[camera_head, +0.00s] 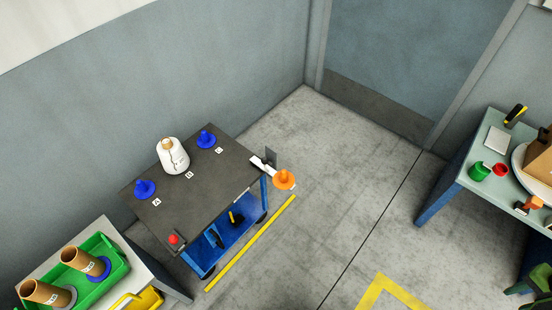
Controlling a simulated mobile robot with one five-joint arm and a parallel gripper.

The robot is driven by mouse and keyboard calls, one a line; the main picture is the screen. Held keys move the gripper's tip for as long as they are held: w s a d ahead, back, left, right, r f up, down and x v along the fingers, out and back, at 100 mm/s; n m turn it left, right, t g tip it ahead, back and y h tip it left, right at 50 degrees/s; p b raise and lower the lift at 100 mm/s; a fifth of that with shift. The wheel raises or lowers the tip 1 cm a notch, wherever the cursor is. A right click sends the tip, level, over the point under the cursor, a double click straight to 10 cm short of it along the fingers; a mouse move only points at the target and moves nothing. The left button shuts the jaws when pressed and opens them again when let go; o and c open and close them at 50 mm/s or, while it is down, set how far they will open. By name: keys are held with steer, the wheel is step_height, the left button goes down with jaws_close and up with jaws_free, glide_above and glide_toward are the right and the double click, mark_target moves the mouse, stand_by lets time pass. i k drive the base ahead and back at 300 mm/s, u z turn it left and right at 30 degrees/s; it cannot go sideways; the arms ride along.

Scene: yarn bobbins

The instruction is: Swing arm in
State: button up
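A blue cart with a dark top (205,205) stands against the wall. A short white arm (262,163) sits at the cart's right edge. An orange peg on a round base (284,179) is at its outer end, out beyond the edge over the floor side. A small dark grey plate (271,156) stands upright beside the arm. Blue pegs stand by mark A (145,189) and mark C (206,139), with nothing on them. A white bobbin (173,156) stands by mark B. My gripper is not in view.
A red knob (174,239) is on the cart's front corner. A table at lower left holds a green crate (107,247) with brown tubes (76,258). Another table (481,192) stands at right. The floor (345,190) between is clear, with yellow lines.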

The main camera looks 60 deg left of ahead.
mark_target(284, 179)
steer(key=z, duration=0.45)
steer(key=k, duration=0.15)
steer(key=u, duration=3.95)
steer(key=i, duration=0.9)
steer(key=u, duration=0.25)
